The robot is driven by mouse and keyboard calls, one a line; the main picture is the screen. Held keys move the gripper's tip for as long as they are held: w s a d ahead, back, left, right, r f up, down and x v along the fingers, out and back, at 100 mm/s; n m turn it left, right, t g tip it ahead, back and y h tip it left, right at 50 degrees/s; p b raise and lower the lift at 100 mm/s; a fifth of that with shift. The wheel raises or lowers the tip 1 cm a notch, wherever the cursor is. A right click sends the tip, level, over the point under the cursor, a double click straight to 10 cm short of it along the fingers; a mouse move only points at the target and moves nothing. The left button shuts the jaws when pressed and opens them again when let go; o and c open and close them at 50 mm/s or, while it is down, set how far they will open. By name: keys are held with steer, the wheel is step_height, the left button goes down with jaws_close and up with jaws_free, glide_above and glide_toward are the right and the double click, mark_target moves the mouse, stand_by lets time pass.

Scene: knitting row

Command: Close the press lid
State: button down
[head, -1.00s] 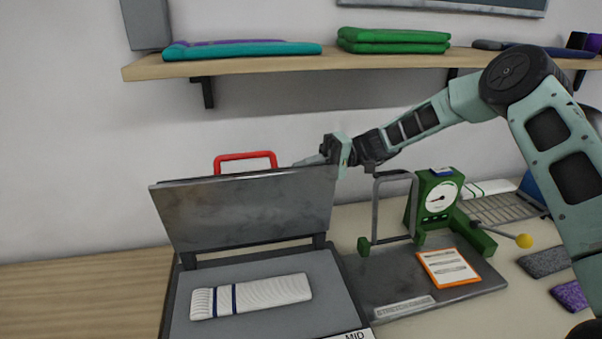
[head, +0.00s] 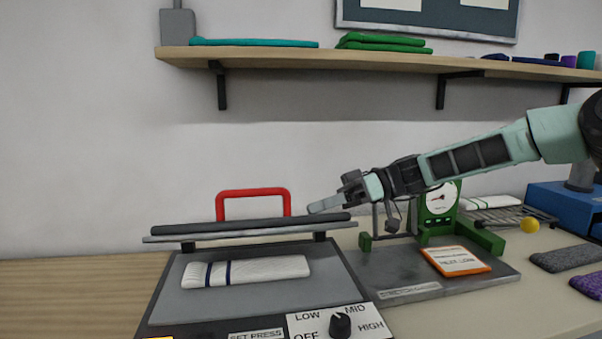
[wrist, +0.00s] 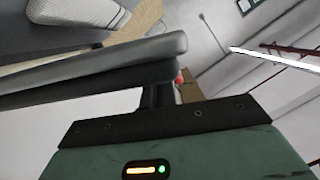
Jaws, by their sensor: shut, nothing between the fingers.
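The press lid (head: 245,230) is a flat grey plate with a dark top layer and a red handle (head: 253,192). It hangs nearly level above the press bed (head: 200,302), with a clear gap between. A white folded knit piece with blue stripes (head: 262,271) lies flat on the bed. My gripper (head: 325,206) is shut and empty, just above the lid's right end and right of the handle. In the head view I cannot tell whether it touches the lid. The wrist view shows the lid's edge (wrist: 95,68) close by and the knit piece (wrist: 85,12) beyond.
A green gauge device (head: 438,203) on a grey plate, with an orange-framed card (head: 456,261), stands right of the press. A dial (head: 340,325) is on the press front. A shelf (head: 330,59) runs above. The wooden counter at left (head: 70,290) is clear.

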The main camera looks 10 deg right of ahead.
steer(key=s+f+n+b, duration=0.1)
steer(key=f+b, duration=0.1)
steer(key=b, duration=0.1)
steer(key=s+f+n+t+b, duration=0.1)
steer(key=f+b, duration=0.2)
steer(key=s+f+n+b, duration=0.1)
steer(key=f+b, duration=0.2)
steer(key=shift+s+f+n, duration=0.1)
steer(key=shift+s+n, duration=0.2)
steer(key=f+b, duration=0.1)
steer(key=f+n+t+b, duration=0.1)
steer(key=b, duration=0.1)
steer(key=shift+s, duration=0.2)
steer(key=shift+f, duration=0.15)
